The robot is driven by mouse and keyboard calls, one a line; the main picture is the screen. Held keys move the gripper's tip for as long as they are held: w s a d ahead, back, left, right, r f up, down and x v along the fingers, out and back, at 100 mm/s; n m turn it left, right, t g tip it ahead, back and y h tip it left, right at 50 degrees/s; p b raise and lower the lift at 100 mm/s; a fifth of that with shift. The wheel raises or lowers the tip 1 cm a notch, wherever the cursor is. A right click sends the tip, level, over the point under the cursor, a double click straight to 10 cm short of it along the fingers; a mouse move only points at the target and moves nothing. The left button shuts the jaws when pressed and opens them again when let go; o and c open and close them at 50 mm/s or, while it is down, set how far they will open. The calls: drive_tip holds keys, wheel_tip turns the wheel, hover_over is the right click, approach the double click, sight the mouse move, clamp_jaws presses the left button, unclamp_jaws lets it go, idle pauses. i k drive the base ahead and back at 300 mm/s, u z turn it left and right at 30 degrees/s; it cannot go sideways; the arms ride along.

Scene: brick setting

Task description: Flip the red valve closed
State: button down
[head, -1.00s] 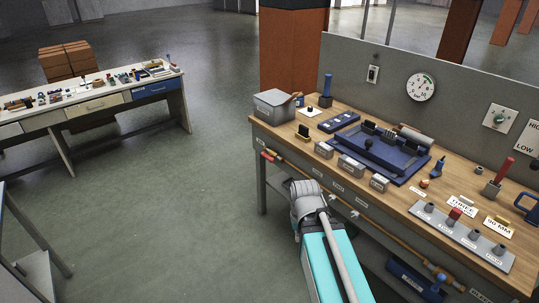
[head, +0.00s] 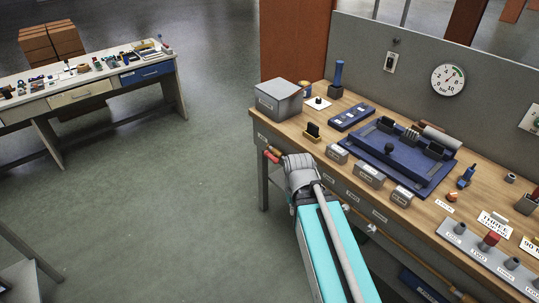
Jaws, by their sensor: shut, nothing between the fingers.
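The red valve handle (head: 271,156) shows at the left end of a copper pipe (head: 396,238) that runs along the front of the wooden workbench (head: 315,143). It is small here, and its exact angle cannot be told. My arm's grey wrist end is just right of the handle in the picture and covers part of the pipe. My gripper's fingers do not show; the arm hides them or they are out of view. Whether they touch the valve cannot be seen.
On the bench stand a grey bin (head: 279,100), a blue fixture (head: 392,155), small labelled boxes (head: 369,174) and a grey peg plate (head: 484,258). A panel with a gauge (head: 448,80) rises behind. Another table (head: 88,82) is far left. Floor between is clear.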

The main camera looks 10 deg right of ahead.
sight(275, 161)
drive_tip(key=k, duration=1.3)
drive_tip(key=u, duration=0.3)
drive_tip(key=i, duration=1.9)
drive_tip(key=z, duration=0.5)
